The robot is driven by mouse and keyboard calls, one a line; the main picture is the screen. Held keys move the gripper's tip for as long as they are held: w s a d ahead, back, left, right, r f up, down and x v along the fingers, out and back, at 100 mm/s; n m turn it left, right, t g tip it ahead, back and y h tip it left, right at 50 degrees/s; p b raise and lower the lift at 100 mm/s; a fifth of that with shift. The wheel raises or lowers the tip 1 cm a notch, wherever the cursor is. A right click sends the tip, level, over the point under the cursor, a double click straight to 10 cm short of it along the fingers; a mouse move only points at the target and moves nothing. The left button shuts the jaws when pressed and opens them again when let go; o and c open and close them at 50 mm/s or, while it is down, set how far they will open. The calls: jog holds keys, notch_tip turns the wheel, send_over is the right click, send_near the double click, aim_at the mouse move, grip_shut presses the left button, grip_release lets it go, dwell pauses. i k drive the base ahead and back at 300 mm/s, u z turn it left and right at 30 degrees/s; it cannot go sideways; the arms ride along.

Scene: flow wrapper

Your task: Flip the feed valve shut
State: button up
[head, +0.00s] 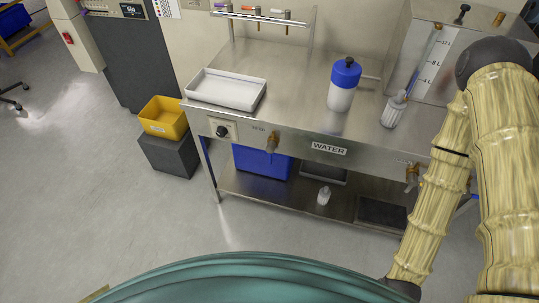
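A small brass valve (272,142) sits on the front panel of the steel bench, right of a small label that seems to read "FEED". Its handle is too small for me to tell its position. A second brass valve (413,175) is on the same panel at the right, partly beside my arm. My arm comes down the right side of the picture, and its lower part ends in a dark joint at the bottom edge. My gripper is not in view.
The steel bench (292,80) carries a white tray (227,90), a blue-capped bottle (343,85), a ribbed white piece (393,110) and a steel tank (440,55). A black knob (222,131) is left of the valve. A yellow bin (163,117) stands left; floor ahead is clear.

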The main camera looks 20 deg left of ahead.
aim_at(271, 147)
jog(key=z, duration=1.3)
jog(key=k, duration=1.2)
jog(key=u, duration=1.35)
jog(key=i, duration=0.5)
jog(key=z, duration=0.05)
